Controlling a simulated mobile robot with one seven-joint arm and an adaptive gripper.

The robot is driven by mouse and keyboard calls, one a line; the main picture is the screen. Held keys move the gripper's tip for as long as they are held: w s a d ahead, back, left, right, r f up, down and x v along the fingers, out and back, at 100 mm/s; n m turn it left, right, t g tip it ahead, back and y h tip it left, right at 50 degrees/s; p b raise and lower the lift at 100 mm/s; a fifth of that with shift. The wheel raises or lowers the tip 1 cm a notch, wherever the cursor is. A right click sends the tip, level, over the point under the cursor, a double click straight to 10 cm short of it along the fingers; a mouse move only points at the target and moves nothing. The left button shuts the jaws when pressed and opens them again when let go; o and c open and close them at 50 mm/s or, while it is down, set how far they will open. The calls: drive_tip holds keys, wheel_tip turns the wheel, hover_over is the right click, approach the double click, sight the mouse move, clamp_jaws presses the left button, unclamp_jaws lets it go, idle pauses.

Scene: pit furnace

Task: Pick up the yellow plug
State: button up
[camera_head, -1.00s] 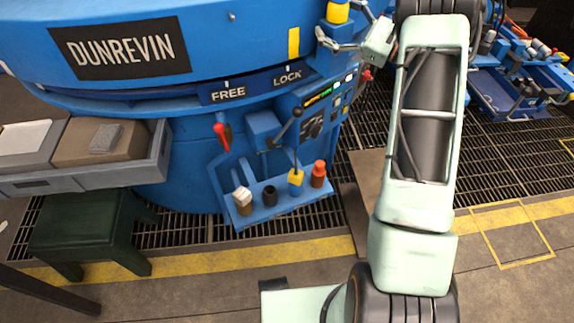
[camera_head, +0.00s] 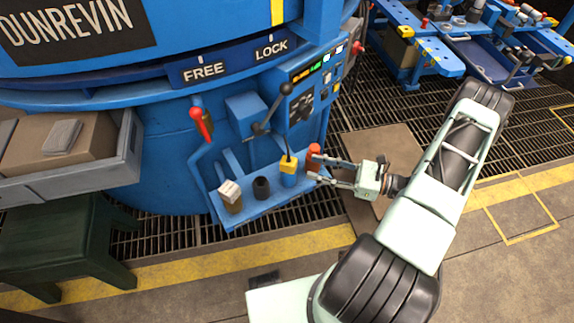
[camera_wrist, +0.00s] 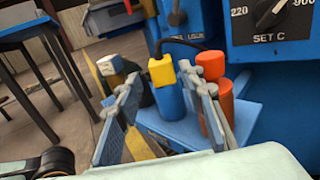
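The yellow plug (camera_head: 289,162) sits on top of a blue cylinder on the small blue shelf (camera_head: 276,200), with a dark cable at its top. It also shows in the wrist view (camera_wrist: 161,70), upright between my finger lines and beyond them. My gripper (camera_head: 316,167) is open, right of the plug in the head view, with nothing seen held. In the wrist view its fingers (camera_wrist: 160,84) spread to either side. The right finger overlaps an orange-red capped cylinder (camera_wrist: 211,66); I cannot tell if they touch.
The orange-red cylinder (camera_head: 313,152) stands right of the plug, close to my fingertips. A black cylinder (camera_head: 262,188) and a white-topped one (camera_head: 230,195) stand to its left. A black-knobbed lever (camera_head: 270,112) rises behind. Floor grating lies below.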

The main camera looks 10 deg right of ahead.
sight(296, 164)
drive_tip(key=x, duration=0.3)
drive_tip(key=b+x, duration=0.1)
drive_tip(key=x, duration=0.5)
drive_tip(key=shift+a+f, duration=0.15)
drive_tip(key=shift+f, duration=0.2)
drive_tip(key=c, duration=1)
